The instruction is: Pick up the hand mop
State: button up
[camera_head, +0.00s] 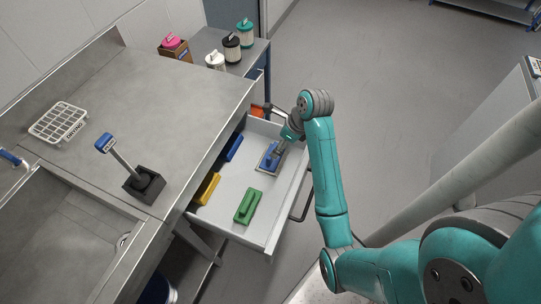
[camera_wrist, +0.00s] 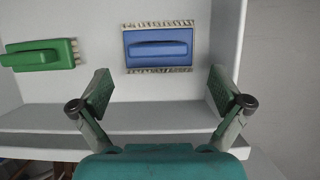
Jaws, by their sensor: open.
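The hand mop (camera_wrist: 158,48) is a blue block with a raised handle and a pale fringed pad showing along its edges. It lies in the open drawer. In the head view the hand mop (camera_head: 268,160) is near the drawer's right side, partly behind my gripper (camera_head: 281,147). In the wrist view my gripper (camera_wrist: 158,90) is open, with its two fingers wide apart and nothing between them. The hand mop is ahead of the fingertips, roughly centred between them. No contact shows.
The open drawer (camera_head: 225,219) also holds a green brush (camera_head: 248,206), a yellow brush (camera_head: 207,188) and another blue item (camera_head: 232,147). The drawer walls stand close around my gripper. A steel counter (camera_head: 150,90) overhangs the drawer's left side. Open floor lies to the right.

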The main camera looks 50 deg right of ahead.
jog(key=shift+s+x, duration=0.2)
jog(key=shift+x, duration=3.3)
jog(key=shift+f, duration=0.1)
jog(key=c, duration=1.1)
